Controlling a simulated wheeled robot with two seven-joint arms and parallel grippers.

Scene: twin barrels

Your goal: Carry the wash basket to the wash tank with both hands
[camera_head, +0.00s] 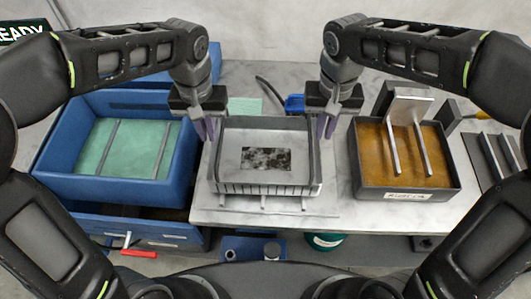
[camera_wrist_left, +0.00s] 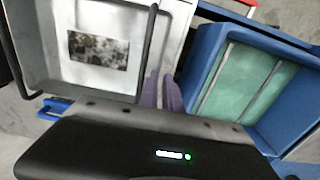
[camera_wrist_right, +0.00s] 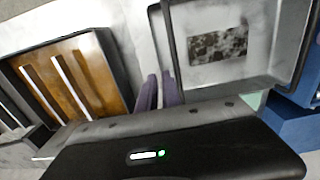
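The wash basket (camera_head: 265,187), a grey metal tray with a dark bar along each side and a speckled plate (camera_head: 266,159) inside, sits on the table. A blue tank with green liquid (camera_head: 55,178) stands to its left; a dark tank with amber liquid (camera_head: 355,160) stands to its right. I cannot tell from the labels which is the wash tank. My left gripper (camera_head: 204,128) points down just outside the basket's left bar (camera_wrist_left: 148,50). My right gripper (camera_head: 326,126) points down just outside its right bar (camera_wrist_right: 167,45). Both look narrowly open, with nothing visible between their fingers.
A blue object (camera_head: 294,103) and a green pad (camera_head: 245,105) lie behind the basket. A slotted dark holder (camera_head: 490,160) is at the far right. Blue drawers are under the left tank.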

